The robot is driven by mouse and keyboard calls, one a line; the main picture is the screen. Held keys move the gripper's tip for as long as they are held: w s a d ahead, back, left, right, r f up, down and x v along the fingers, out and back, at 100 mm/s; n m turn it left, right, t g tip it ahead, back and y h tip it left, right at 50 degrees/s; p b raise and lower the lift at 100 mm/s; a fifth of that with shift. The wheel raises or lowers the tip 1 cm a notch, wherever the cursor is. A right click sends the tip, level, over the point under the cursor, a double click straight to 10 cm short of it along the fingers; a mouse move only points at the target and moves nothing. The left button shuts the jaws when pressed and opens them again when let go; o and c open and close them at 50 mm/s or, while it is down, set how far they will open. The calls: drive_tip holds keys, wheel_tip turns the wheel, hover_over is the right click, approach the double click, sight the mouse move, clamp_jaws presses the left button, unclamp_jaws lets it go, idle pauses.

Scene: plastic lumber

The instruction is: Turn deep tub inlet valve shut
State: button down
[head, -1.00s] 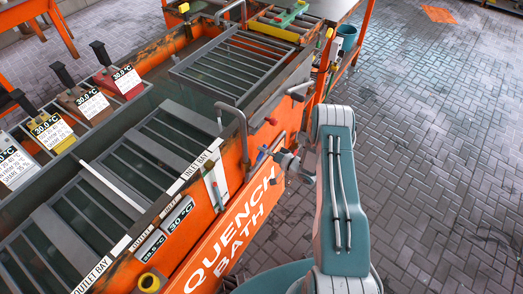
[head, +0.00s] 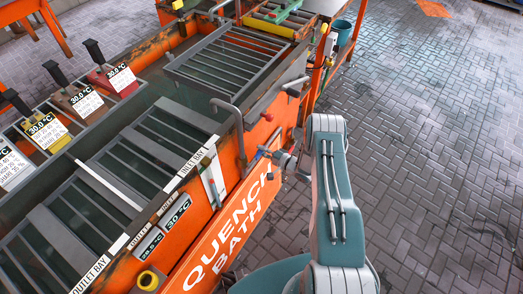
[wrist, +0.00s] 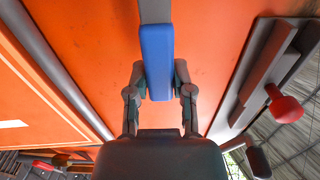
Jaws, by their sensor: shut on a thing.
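The inlet valve's blue lever (wrist: 157,62) hangs down the middle of the wrist view, against the orange wall of the bath. My gripper (wrist: 160,85) has one finger on each side of the lever's lower end and is closed on it. In the head view my gripper (head: 277,157) is at the orange side of the quench bath (head: 230,195), just above the sign. A small piece of the blue lever (head: 263,151) shows at its left. The valve body is hidden.
A red knob (wrist: 285,104) on a grey bracket is right of my gripper in the wrist view. A bent grey pipe (head: 239,125) rises over the bath edge near the arm. Open brick floor (head: 430,170) lies to the right.

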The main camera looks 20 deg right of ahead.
drive_tip(key=shift+w+d, duration=0.1)
drive_tip(key=shift+c, duration=2.4)
unclamp_jaws()
drive_tip(key=shift+f, duration=0.15)
drive_tip(key=v, duration=1.2)
